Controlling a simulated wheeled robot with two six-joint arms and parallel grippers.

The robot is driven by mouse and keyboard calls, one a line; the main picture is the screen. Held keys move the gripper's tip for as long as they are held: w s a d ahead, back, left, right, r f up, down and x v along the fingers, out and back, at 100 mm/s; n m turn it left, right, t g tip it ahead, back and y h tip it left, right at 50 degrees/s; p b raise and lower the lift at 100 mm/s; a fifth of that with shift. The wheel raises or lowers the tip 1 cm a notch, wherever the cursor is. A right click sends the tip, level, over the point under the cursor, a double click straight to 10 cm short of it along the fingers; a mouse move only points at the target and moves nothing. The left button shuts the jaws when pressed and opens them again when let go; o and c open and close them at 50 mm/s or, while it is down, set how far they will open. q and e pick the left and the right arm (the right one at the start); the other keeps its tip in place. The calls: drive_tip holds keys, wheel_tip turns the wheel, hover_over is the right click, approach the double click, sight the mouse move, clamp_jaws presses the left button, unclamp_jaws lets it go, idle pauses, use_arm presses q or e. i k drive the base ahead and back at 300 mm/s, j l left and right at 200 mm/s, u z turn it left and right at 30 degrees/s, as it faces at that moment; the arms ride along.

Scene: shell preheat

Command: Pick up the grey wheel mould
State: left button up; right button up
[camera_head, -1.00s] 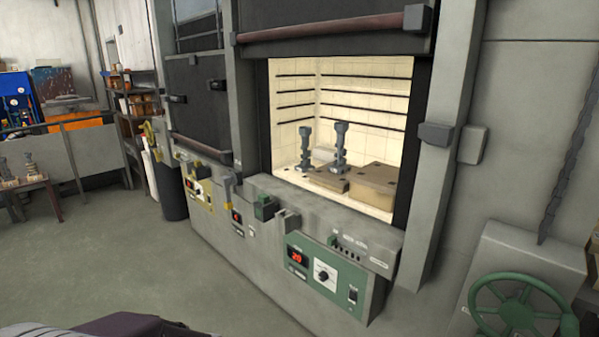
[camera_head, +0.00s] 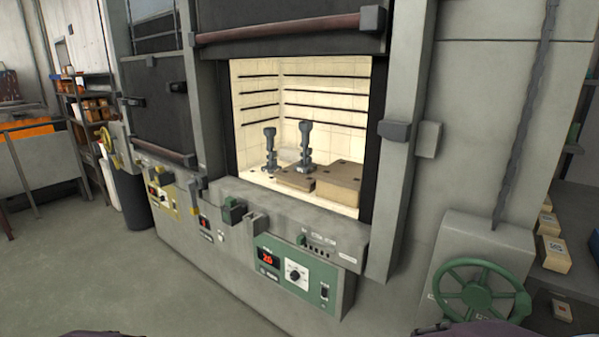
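Two upright grey stepped pieces stand inside the open, lit furnace chamber: a left one (camera_head: 270,148) and a right one (camera_head: 305,146). Each has a knobbed top and wider rings lower down. I cannot tell whether either is the grey wheel mould. The right one stands by a low tan block (camera_head: 296,180), with a taller tan block (camera_head: 339,184) to its right. Neither of my grippers is in view; only dark slivers of what look like my arms show at the bottom edge.
The furnace front has a green control panel (camera_head: 297,275) with a red display. A green handwheel (camera_head: 480,292) is at lower right, beside a shelf holding boxes (camera_head: 553,254). A dark bin (camera_head: 132,198) stands left. Grey floor (camera_head: 75,270) is clear at left.

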sight(305, 166)
drive_tip(key=k+j, duration=0.1)
drive_tip(key=j, duration=0.15)
drive_tip(key=i+j+u, duration=0.2)
drive_tip(key=i, duration=0.25)
drive_tip(key=i+u, duration=0.15)
drive_tip(key=i, duration=0.25)
